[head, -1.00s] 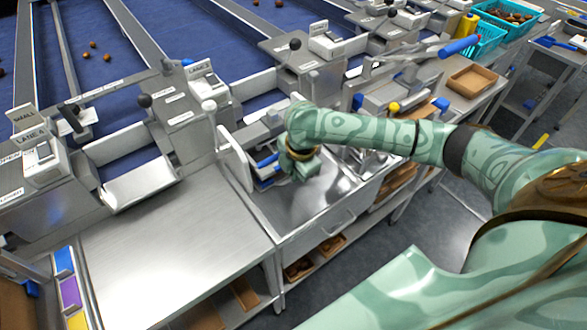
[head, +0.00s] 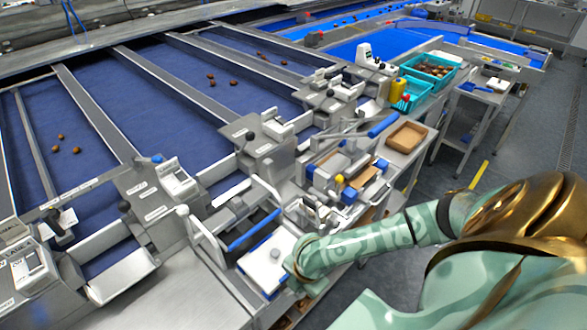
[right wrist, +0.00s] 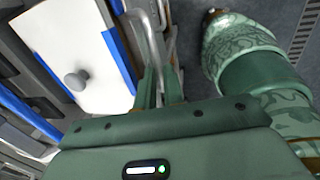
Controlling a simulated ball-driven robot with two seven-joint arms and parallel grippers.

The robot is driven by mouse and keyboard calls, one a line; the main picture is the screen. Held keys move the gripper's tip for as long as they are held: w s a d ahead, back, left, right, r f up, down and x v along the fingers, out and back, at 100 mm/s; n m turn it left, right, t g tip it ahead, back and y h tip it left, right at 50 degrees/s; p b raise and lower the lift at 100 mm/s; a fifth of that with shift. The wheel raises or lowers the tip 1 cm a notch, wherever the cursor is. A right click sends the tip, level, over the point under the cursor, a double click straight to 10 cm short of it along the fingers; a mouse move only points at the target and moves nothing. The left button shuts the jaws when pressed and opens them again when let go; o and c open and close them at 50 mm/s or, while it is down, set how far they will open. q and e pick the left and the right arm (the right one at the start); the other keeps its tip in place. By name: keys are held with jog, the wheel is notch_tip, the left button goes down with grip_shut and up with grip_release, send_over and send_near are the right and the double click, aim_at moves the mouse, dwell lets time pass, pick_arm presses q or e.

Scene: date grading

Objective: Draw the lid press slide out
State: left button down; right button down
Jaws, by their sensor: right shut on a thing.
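The lid press slide (head: 262,268) is a white plate with blue edge strips and a small grey knob on top. It lies in front of the press's blue bar (head: 253,230) in the head view, and fills the upper left of the right wrist view (right wrist: 60,40). A bent grey metal bar handle (right wrist: 164,35) runs along the slide's outer side. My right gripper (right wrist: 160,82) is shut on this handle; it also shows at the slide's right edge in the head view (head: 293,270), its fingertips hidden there. My left gripper is out of view.
A steel bench top (head: 180,300) is bare left of the press. Lane units with scales and grey posts line the back. A brown tray (head: 406,136) and teal crates (head: 428,70) stand on the right. Floor is open beyond the bench's right edge.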

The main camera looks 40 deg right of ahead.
jog(key=shift+s+f, duration=0.1)
jog(key=shift+s, duration=0.1)
jog(key=c, duration=1.8)
grip_release()
jog(key=shift+s, duration=0.15)
jog(key=s+r+p, duration=0.1)
jog(key=r, duration=0.4)
jog(key=s+r+p, duration=0.1)
jog(key=r, duration=0.4)
jog(key=s+r+p, duration=0.1)
jog(key=r, duration=0.5)
jog(key=shift+d+r+p, duration=0.1)
jog(key=shift+p, duration=0.3)
